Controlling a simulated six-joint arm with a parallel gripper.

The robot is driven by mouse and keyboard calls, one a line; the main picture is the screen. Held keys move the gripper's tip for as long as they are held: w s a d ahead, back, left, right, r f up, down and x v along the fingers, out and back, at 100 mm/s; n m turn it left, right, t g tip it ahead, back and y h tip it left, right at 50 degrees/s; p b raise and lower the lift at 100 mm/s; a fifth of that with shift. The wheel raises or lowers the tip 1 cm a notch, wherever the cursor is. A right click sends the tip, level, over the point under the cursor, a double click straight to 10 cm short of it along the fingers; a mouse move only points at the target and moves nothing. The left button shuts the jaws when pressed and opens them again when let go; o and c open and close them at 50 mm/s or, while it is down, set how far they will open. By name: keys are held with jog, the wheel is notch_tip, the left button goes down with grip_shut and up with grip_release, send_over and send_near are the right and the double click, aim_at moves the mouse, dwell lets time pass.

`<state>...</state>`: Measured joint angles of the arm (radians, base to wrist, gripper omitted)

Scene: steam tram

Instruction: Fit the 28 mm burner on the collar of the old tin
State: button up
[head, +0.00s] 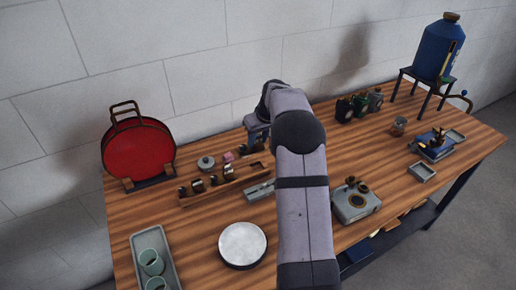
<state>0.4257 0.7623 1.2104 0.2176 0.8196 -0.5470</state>
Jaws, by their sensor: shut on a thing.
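My gripper (256,138) is at the back middle of the table, pointing down behind my bent arm. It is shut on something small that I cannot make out. Several small dark and brass pieces, which look like burners, stand on a long wooden rack (225,183) left of my arm. A grey box (355,204) with round brass-coloured fittings on top sits right of my arm. I cannot tell which is the old tin.
A red round container (138,152) stands at the back left; a round pale-topped thing (242,244) lies in front. A tray (139,244) with green cups is at front left. A blue tank (436,50) on a stand and a blue box (432,150) are at right.

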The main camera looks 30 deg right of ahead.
jog(key=shift+d+r, duration=0.15)
jog(key=shift+r, duration=0.05)
jog(key=s+d+r+m+h+p, duration=0.1)
jog(key=s+d+r+m, duration=0.15)
jog(key=s+d, duration=0.7)
jog(key=s+d+r+m+h+p, duration=0.1)
jog(key=s+d+r+m, duration=0.15)
jog(key=s+d, duration=0.7)
jog(key=s+d+f+m+g+h, duration=0.1)
jog(key=s+d+f+m, duration=0.15)
jog(key=s+d, duration=0.7)
jog(key=s+a+f+n+t+y, duration=0.1)
jog(key=s+a+f+n+y, duration=0.1)
jog(key=a+n, duration=0.4)
notch_tip(320, 180, down, 2)
jog(key=shift+s+a+f+y+p, duration=0.1)
jog(key=shift+s+a+y+p, duration=0.2)
jog(key=shift+s+a, duration=0.25)
jog(key=shift+n, duration=0.25)
jog(key=shift+f, duration=0.2)
